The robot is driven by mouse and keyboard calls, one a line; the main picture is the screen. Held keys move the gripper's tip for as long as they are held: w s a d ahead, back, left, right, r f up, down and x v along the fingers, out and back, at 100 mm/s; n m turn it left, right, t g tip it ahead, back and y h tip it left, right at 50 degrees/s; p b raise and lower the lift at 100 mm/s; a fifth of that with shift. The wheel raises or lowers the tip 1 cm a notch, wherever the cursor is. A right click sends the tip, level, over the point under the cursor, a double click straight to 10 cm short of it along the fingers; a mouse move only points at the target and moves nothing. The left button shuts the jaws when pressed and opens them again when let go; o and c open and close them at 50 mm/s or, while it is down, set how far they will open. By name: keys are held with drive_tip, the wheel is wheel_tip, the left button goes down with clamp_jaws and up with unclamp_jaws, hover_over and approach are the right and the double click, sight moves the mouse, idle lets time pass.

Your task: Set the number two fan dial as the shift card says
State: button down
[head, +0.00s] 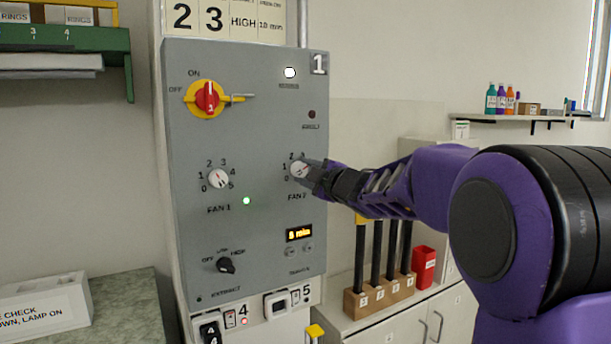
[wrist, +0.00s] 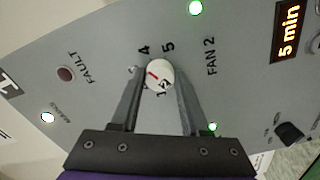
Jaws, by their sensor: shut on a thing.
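The grey control panel (head: 260,120) carries the fan 2 dial (head: 299,169), a white round knob with a red mark, which also shows in the wrist view (wrist: 159,74). My gripper (head: 309,174) is shut on this dial; in the wrist view its fingers (wrist: 158,90) stand on either side of the knob. The red mark appears to lean toward the 3 to 4 side, but a finger partly hides the scale, so the exact number is unclear. The card strip (head: 230,17) above the panel reads 2, 3, HIGH and 10 min.
The fan 1 dial (head: 218,179) sits left of fan 2. A red and yellow main switch (head: 207,98) is above it, a black extract knob (head: 226,265) below. The timer display (head: 299,233) reads 5 min. A red container (head: 424,267) stands on the counter at right.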

drive_tip(key=n, duration=0.6)
drive_tip(key=shift+n, duration=0.3)
idle(0.4)
drive_tip(key=shift+c, duration=2)
unclamp_jaws()
drive_tip(key=shift+s+d, duration=0.1)
drive_tip(key=shift+s, duration=0.05)
